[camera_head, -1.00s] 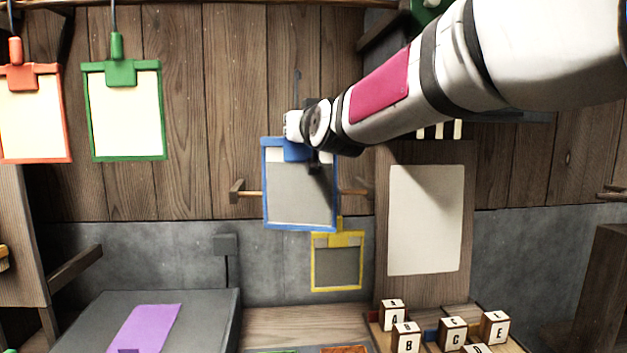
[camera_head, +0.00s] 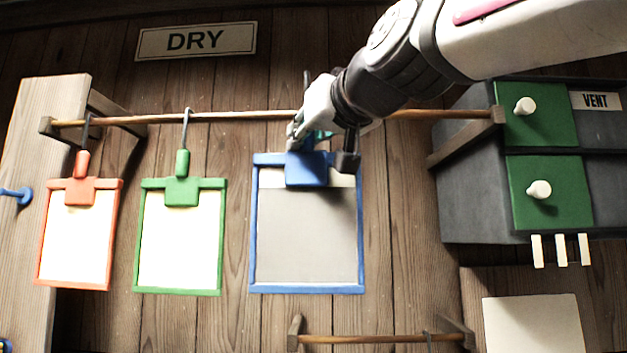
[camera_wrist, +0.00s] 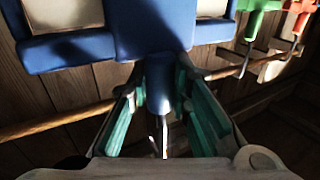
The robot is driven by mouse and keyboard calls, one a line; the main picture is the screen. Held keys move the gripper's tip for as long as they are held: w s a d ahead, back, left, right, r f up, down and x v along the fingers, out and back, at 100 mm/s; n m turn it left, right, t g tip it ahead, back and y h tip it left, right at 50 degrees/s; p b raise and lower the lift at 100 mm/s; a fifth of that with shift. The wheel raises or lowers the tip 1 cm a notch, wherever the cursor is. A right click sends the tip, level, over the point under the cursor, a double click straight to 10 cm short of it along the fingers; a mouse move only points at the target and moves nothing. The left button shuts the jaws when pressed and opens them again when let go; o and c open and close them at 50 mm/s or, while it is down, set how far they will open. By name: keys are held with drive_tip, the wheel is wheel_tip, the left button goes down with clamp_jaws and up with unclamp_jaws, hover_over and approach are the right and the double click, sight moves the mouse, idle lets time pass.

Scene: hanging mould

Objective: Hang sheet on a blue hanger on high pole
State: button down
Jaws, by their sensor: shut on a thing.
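The blue hanger (camera_head: 305,170) has a frame whose inside is pale at the top and grey below; I cannot tell whether the grey is shadow or sheet. My gripper (camera_head: 318,135) is above it, in front of the high pole (camera_head: 245,116). In the wrist view my gripper (camera_wrist: 160,100) is shut on the blue stem (camera_wrist: 160,80) of the hanger. The thin hook (camera_wrist: 164,135) runs between the fingers. A dark hook tip shows above the pole in the head view. I cannot tell whether it rests on the pole.
An orange hanger (camera_head: 75,196) and a green hanger (camera_head: 182,193) hang on the pole at left. A DRY sign (camera_head: 196,40) is above. A grey cabinet with green doors (camera_head: 550,195) stands at the right end. A lower bar (camera_head: 375,338) is below.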

drive_tip(key=w+f+b, duration=0.1)
drive_tip(key=w, duration=0.7)
drive_tip(key=shift+d+f+b, duration=0.15)
drive_tip(key=shift+f+b, duration=0.15)
idle(0.4)
idle(0.3)
drive_tip(key=c, duration=1.4)
unclamp_jaws()
